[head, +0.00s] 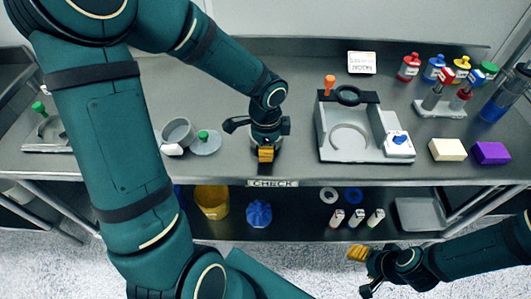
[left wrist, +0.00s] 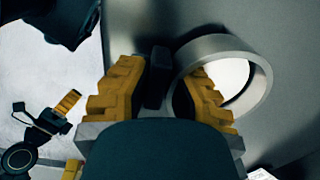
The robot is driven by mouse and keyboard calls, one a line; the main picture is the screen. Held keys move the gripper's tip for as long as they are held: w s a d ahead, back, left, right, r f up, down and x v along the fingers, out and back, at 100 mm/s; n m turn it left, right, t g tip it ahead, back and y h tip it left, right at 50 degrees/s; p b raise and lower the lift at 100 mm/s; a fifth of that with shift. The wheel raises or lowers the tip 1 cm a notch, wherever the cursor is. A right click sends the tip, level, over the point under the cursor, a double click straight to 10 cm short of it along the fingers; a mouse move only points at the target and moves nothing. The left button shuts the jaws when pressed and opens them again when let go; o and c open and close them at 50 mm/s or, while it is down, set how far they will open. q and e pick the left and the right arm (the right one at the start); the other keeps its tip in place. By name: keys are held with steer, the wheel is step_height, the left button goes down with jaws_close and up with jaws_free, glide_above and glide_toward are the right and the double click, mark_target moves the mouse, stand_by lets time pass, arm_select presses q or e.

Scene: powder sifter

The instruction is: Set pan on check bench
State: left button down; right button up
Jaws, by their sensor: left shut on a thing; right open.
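My left gripper (head: 265,155) is just behind the front edge of the bench (head: 238,165), above the white CHECK label (head: 272,183). In the left wrist view it is shut on the pan (left wrist: 262,85), a grey round rim with a pale inside. One yellow finger overlaps the pan's opening, and a dark block (left wrist: 158,78) shows between the fingers. In the head view my gripper hides most of the pan. I cannot tell whether the pan touches the bench. My right gripper (head: 362,270) is open and empty, low in front of the bench.
A grey cup (head: 179,131) and a green-knobbed disc (head: 206,143) stand left of my left gripper. A pale grey tray device (head: 350,155) stands to the right, beyond a clear strip. Cream (head: 447,150) and purple blocks (head: 490,153) lie farther right. A lower shelf holds a yellow bucket (head: 212,203).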

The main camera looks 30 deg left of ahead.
arm_select(q)
steer(key=shift+f, duration=0.7)
steer(key=c, duration=1)
jaws_free()
steer(key=shift+f, duration=0.1)
step_height(320, 180, up, 11)
steer(key=p, duration=0.3)
steer(key=shift+w, duration=0.1)
steer(key=shift+r+p, duration=0.3)
steer(key=shift+r, duration=0.35)
